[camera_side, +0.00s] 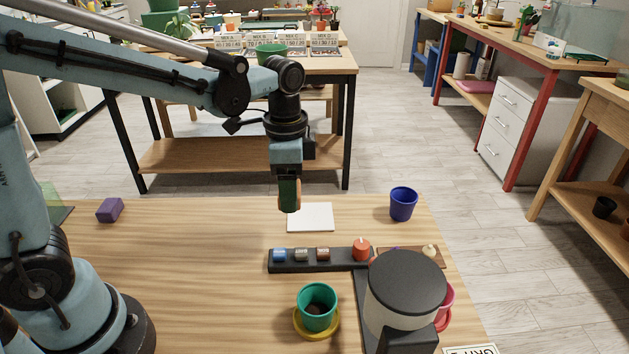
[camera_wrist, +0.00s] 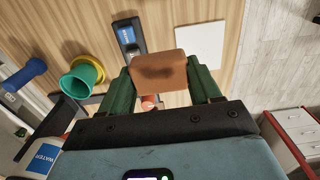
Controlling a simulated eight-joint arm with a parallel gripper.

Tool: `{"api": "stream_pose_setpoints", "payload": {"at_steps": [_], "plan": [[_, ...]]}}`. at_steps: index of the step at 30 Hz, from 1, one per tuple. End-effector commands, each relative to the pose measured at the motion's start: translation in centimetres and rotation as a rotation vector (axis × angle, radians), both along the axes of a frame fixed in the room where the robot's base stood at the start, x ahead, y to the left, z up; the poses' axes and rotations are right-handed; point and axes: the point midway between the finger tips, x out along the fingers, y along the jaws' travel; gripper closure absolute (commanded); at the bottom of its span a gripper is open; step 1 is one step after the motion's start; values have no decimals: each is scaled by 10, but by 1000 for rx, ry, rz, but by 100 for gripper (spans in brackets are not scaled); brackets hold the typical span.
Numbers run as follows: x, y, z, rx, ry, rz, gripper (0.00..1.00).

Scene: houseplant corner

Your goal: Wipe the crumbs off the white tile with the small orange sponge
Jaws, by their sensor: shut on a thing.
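My gripper (camera_side: 289,206) points down and is shut on the small orange sponge (camera_wrist: 160,72). In the wrist view the sponge sits between the two green fingers, with a dark smudge or shadow on its face. The white tile (camera_side: 311,218) lies flat on the wooden table; in the side view the gripper tip overlaps its left edge. In the wrist view the tile (camera_wrist: 202,44) lies to the right of and beyond the sponge, with a gap in the picture. The sponge appears held above the table. I cannot make out crumbs on the tile.
A dark rack (camera_side: 285,266) with small items lies in front of the tile. A blue pot (camera_side: 403,204) stands to its right. A teal pot (camera_side: 317,306) on a yellow saucer (camera_side: 297,325) stands nearer. A purple block (camera_side: 110,209) lies left; table between is clear.

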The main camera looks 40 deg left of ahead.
Motion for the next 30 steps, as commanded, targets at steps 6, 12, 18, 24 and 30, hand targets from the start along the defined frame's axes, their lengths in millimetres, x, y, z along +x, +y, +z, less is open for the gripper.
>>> {"api": "stream_pose_setpoints", "payload": {"at_steps": [6, 12, 18, 24, 30], "plan": [[51, -1, -6, 0, 0, 1, 62], [86, 0, -16, 0, 0, 0, 62], [102, 0, -23, 0, 0, 0, 62], [104, 0, -30, 0, 0, 0, 62], [104, 0, -46, 0, 0, 0, 62]]}}
